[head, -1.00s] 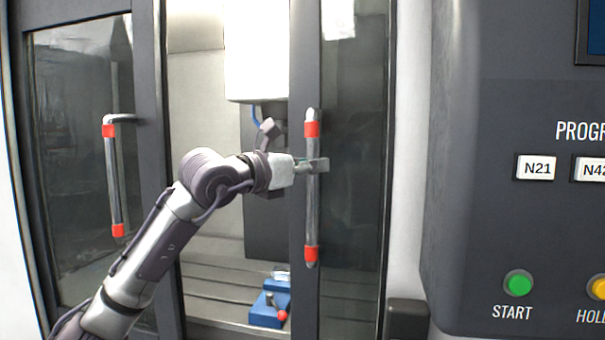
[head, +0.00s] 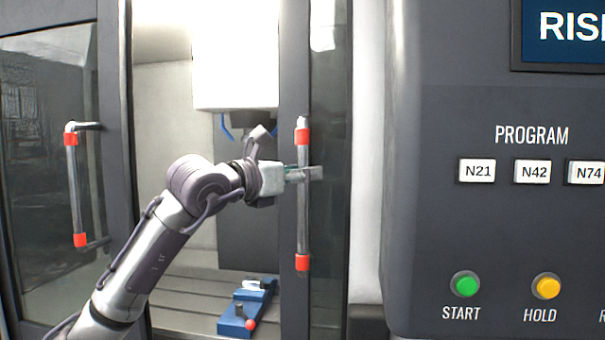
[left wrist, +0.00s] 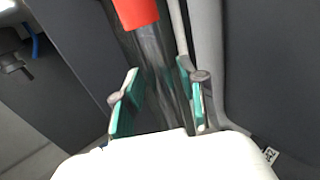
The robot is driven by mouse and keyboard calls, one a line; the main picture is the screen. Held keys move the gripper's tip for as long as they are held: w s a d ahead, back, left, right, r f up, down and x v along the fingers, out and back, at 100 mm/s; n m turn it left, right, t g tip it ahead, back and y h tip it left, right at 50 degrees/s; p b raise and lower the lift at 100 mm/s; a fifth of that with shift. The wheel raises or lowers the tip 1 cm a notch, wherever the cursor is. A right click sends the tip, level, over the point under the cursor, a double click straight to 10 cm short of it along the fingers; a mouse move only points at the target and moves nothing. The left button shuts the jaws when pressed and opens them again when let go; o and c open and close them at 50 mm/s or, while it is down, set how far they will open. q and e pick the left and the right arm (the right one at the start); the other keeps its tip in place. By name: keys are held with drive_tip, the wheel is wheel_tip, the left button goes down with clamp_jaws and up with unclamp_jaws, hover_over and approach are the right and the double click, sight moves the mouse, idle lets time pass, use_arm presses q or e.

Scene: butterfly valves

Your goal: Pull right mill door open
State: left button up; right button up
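The right mill door (head: 330,225) is a dark-framed glass panel. It stands apart from the left door, with a wide gap between them. Its vertical metal handle (head: 303,225) has red bands near both ends and shows in the left wrist view (left wrist: 160,60). My left gripper (head: 312,173) is at the handle's upper middle, reaching across from the left. In the left wrist view its teal-padded fingers (left wrist: 160,98) stand spread on both sides of the bar. The left finger seems apart from the bar; contact at the right finger is unclear. My right gripper is out of view.
The left door (head: 50,200) has a similar handle (head: 73,190). Inside the mill are a white spindle housing (head: 235,60) and a blue vise (head: 240,315) on the bed. A control panel (head: 480,240) with buttons stands to the right.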

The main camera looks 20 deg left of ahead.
use_arm(q)
drive_tip(key=v, duration=1.2)
idle(0.5)
